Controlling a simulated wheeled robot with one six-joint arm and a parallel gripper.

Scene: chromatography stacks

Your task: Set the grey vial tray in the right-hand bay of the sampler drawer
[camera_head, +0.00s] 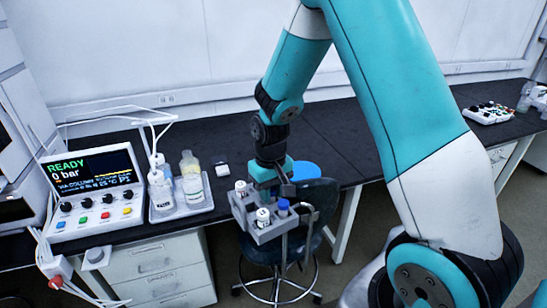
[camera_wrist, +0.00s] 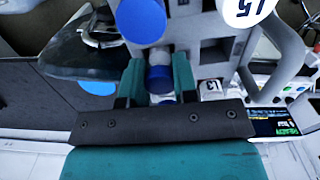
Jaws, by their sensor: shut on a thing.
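The grey vial tray (camera_head: 266,235) hangs in the air in front of the bench, below my gripper (camera_head: 286,187). It carries a few vials, with white caps and a blue cap (camera_head: 283,205). The exact contact is partly hidden. I cannot make out the sampler drawer or its right-hand bay in either view.
An instrument panel (camera_head: 93,190) reading READY, 0 bar stands on the black bench at left. Beside it is a tray of bottles (camera_head: 181,211). A stool (camera_head: 272,257) stands below the held tray. The bench top (camera_head: 345,135) behind my gripper is mostly clear.

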